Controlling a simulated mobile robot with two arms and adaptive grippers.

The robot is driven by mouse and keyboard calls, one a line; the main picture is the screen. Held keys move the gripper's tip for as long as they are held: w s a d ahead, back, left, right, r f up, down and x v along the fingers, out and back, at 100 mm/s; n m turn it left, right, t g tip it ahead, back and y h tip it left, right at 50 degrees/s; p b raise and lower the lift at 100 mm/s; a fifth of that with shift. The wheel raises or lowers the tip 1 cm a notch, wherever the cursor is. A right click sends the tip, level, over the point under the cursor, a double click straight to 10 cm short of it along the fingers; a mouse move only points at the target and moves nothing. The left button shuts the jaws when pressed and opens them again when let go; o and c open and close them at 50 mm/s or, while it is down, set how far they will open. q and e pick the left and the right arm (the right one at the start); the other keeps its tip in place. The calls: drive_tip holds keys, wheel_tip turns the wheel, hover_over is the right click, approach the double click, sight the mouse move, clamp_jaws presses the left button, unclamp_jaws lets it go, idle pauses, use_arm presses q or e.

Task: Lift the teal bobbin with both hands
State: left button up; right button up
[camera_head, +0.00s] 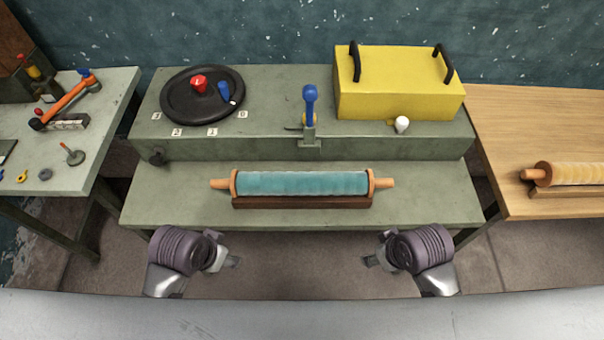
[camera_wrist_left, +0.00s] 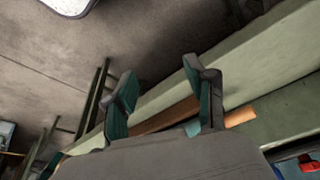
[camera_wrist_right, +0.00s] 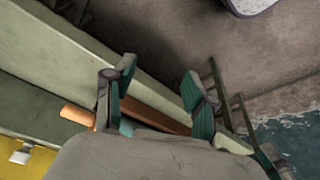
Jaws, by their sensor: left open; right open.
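The teal bobbin (camera_head: 302,183) lies level in a dark wooden cradle (camera_head: 300,202) on the front part of the green bench. It has orange-brown end flanges and a wooden handle at each end. My left gripper (camera_head: 232,262) is open and empty in front of the bench, below the bobbin's left end. My right gripper (camera_head: 370,262) is open and empty below its right end. A handle shows behind the fingers in the left wrist view (camera_wrist_left: 240,117) and in the right wrist view (camera_wrist_right: 78,115). The fingers hide most of the bobbin there.
On the raised back part stand a black turntable (camera_head: 203,95) with red and blue knobs, a blue lever (camera_head: 310,105) and a yellow box (camera_head: 400,85). A yellow bobbin (camera_head: 580,174) lies on the right table. Tools lie on the left table (camera_head: 95,140).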

use_arm(q)
drive_tip(key=w+d+r+m, duration=0.2)
drive_tip(key=w+r+m, duration=0.2)
drive_tip(key=w, duration=0.1)
use_arm(e)
drive_tip(key=w+a+r+n, duration=0.2)
drive_tip(key=w+r+n, duration=0.2)
drive_tip(key=w, duration=0.1)
use_arm(q)
wheel_tip(320, 180, up, 8)
drive_tip(key=m+g+y, duration=0.1)
drive_tip(key=m+g, duration=0.2)
drive_tip(key=m, duration=0.6)
hover_over(213, 181)
use_arm(e)
wheel_tip(213, 181, up, 8)
drive_tip(key=r+n+g+h, duration=0.1)
drive_tip(key=n+g, duration=0.2)
drive_tip(key=n, duration=0.6)
hover_over(389, 180)
use_arm(q)
drive_tip(key=shift+s+r+p, duration=0.1)
drive_tip(key=shift+r+p, duration=0.05)
drive_tip(key=shift+p, duration=0.3)
use_arm(e)
drive_tip(key=shift+s+f, duration=0.1)
drive_tip(key=shift+f, duration=0.15)
